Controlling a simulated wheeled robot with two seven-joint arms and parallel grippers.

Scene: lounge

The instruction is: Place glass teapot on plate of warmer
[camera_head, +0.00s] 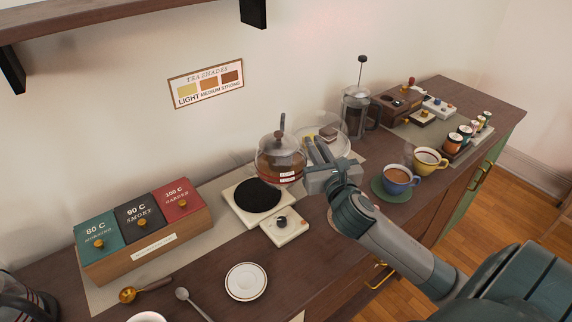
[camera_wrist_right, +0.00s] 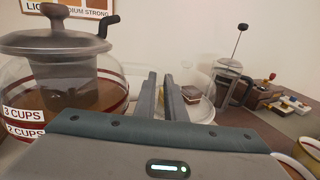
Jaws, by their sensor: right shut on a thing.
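The glass teapot (camera_head: 268,165), with amber tea and a grey lid, shows just behind and right of the warmer's round black plate (camera_head: 257,195). The plate lies bare on the white warmer (camera_head: 234,207). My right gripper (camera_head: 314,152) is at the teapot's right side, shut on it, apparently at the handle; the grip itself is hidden. In the right wrist view the teapot (camera_wrist_right: 85,95) fills the left, with cup marks on its glass, beside my fingers (camera_wrist_right: 159,98). I cannot tell whether its base clears the counter. My left gripper is not in view.
A tea box (camera_head: 150,248) stands left of the warmer. A saucer (camera_head: 246,281) and spoons lie in front. Behind my right gripper are a glass dome with cake (camera_head: 328,135) and a French press (camera_head: 355,110). Blue (camera_head: 398,182) and yellow cups (camera_head: 428,162) stand to the right.

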